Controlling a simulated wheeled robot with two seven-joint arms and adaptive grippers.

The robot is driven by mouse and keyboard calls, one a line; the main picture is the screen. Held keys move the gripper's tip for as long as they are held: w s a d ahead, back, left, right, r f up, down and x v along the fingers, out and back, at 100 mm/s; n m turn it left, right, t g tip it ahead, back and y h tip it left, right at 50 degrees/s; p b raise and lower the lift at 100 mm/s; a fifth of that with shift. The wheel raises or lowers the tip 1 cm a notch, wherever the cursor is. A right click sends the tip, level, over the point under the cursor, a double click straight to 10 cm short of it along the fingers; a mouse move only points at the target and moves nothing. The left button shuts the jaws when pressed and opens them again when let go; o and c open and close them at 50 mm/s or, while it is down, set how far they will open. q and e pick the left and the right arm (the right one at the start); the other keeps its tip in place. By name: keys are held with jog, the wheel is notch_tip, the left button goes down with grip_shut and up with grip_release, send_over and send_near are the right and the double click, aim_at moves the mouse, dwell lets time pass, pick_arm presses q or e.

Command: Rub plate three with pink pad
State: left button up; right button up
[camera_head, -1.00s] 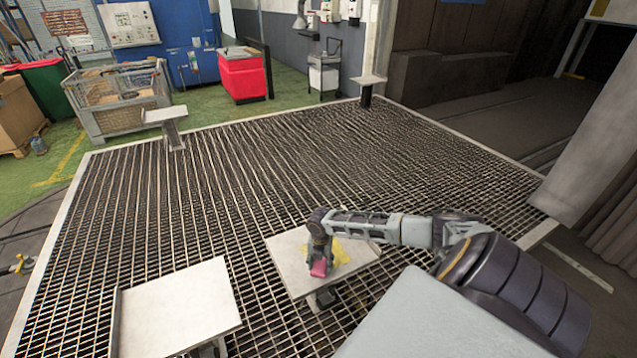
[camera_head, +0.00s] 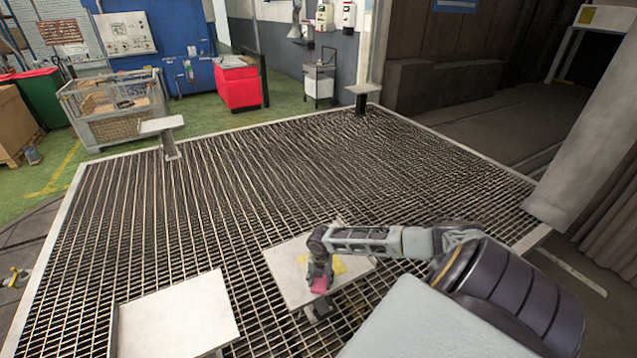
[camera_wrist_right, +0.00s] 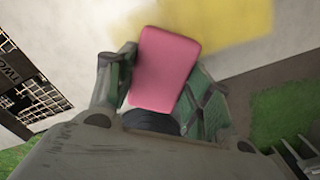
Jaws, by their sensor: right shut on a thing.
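A pale square plate (camera_head: 287,262) with a yellow patch (camera_head: 340,264) stands low over the grating in the middle foreground. I cannot read a number on it in the head view. My right gripper (camera_head: 320,280) is over this plate, near its front edge, and is shut on the pink pad (camera_head: 319,285). The right wrist view shows the pink pad (camera_wrist_right: 165,70) between the green-grey fingers (camera_wrist_right: 160,95), beside the yellow smear (camera_wrist_right: 220,22) on the plate (camera_wrist_right: 95,30). Whether the pad touches the plate is unclear. My left gripper is out of view.
Another pale plate (camera_head: 178,318) stands at front left. Smaller pale plates on posts stand at the grating's far left (camera_head: 161,125) and far right (camera_head: 363,88). A dark label (camera_wrist_right: 25,75) shows at the wrist view's left. The grating's middle (camera_head: 250,185) is clear.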

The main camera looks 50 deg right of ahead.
jog(key=shift+s+a, duration=0.1)
jog(key=shift+s, duration=0.3)
jog(key=shift+f, duration=0.1)
jog(key=shift+s+d, duration=0.2)
jog(key=shift+d, duration=0.4)
jog(key=shift+s+d, duration=0.15)
jog(key=shift+d, duration=0.4)
jog(key=shift+w, duration=0.1)
jog(key=shift+w+d+b, duration=0.2)
jog(key=shift+w+b, duration=0.35)
jog(key=shift+w, duration=0.2)
jog(key=shift+w+d+b, duration=0.2)
jog(key=shift+w+b, duration=0.3)
jog(key=shift+w, duration=0.2)
jog(key=shift+w+d, duration=0.1)
jog(key=shift+w, duration=0.05)
jog(key=shift+w+d+f+b, duration=0.1)
jog(key=shift+w+d+b, duration=0.1)
jog(key=shift+w+b, duration=0.45)
jog(key=shift+w+d+b, duration=0.25)
jog(key=shift+w+b, duration=0.2)
jog(key=shift+w, duration=0.4)
